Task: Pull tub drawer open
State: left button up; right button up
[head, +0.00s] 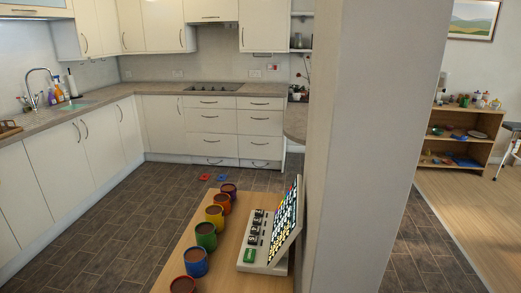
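White drawer fronts stand in two columns under the dark cooktop at the back of the kitchen, a left column (211,123) and a right column (260,123). All of them look shut, with curved metal handles. Low plinth fronts with handles, one at the left (222,158) and one at the right (252,162), sit near the floor below them. I cannot tell which one is the tub drawer. Neither of my grippers is in view.
A wooden table (178,245) in front holds a row of coloured pots (206,236) and a white device with a lit panel (262,240). A grey pillar (370,140) blocks the right.

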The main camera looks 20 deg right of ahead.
aim_at(256, 148)
jog(key=i+j+u, duration=0.15)
jog(key=j, duration=0.2)
jog(key=i+j+u, duration=0.15)
jog(key=j, duration=0.2)
jog(key=i+j+u, duration=0.15)
jog(key=j, duration=0.2)
jog(key=i+j+u, duration=0.35)
jog(key=i+j, duration=0.65)
jog(key=i+l+z, duration=0.1)
jog(key=i+z, duration=0.8)
jog(key=i+j+z, duration=0.2)
jog(key=i+z, duration=0.7)
jog(key=i, duration=1.45)
jog(key=i+z, duration=0.15)
jog(key=i, duration=0.5)
jog(key=i+j+z, duration=0.2)
jog(key=i, duration=0.45)
jog(key=i+j+z, duration=0.15)
jog(key=i, duration=0.5)
